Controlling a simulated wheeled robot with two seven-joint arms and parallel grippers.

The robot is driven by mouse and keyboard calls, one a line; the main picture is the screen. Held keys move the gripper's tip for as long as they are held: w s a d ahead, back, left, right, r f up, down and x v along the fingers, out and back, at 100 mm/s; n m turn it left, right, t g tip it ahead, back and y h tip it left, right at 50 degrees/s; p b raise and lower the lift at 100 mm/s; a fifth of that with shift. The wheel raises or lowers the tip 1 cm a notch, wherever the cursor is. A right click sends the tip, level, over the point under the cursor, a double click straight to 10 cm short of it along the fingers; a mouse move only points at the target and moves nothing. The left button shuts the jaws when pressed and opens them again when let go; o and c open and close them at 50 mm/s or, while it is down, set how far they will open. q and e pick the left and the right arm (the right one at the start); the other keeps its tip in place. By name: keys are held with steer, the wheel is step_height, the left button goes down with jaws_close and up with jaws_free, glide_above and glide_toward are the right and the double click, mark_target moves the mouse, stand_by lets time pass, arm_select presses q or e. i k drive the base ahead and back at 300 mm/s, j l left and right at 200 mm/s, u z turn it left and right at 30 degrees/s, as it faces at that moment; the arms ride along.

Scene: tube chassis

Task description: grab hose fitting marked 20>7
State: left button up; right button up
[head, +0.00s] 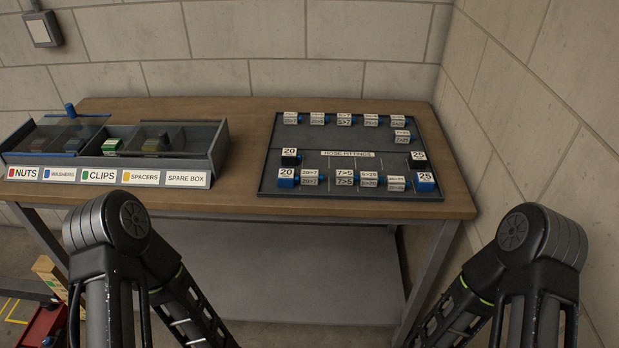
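The hose fittings are small grey blocks with white labels, some with blue ends, on a dark board (330,141) marked HOSE FITTINGS, at the right of the workbench in the head view. A fitting (310,178) in the front row, just right of the blue block marked 20, seems to read 20>7, but the print is small and blurred. Fittings in the back row, such as the leftmost one (290,118), have labels too small to read surely. Both my arms reach in from the bottom, well short of the board. Neither gripper shows.
The wooden workbench (245,140) stands against a block wall, with another wall at right. A bin unit (222,158) at left has compartments labelled nuts, washers, clips, spacers and spare box. Black blocks marked 20 (290,157) and 25 (418,160) stand on the board.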

mark_target(308, 177)
steer(key=i+j+z, duration=0.1)
steer(key=j+z, duration=1.3)
steer(key=k+j+z, duration=0.15)
steer(key=j+z, duration=0.2)
steer(key=z, duration=0.15)
steer(key=k+j+z, duration=0.15)
steer(key=j+z, duration=0.3)
steer(key=k+j+z, duration=0.25)
steer(key=z, duration=0.25)
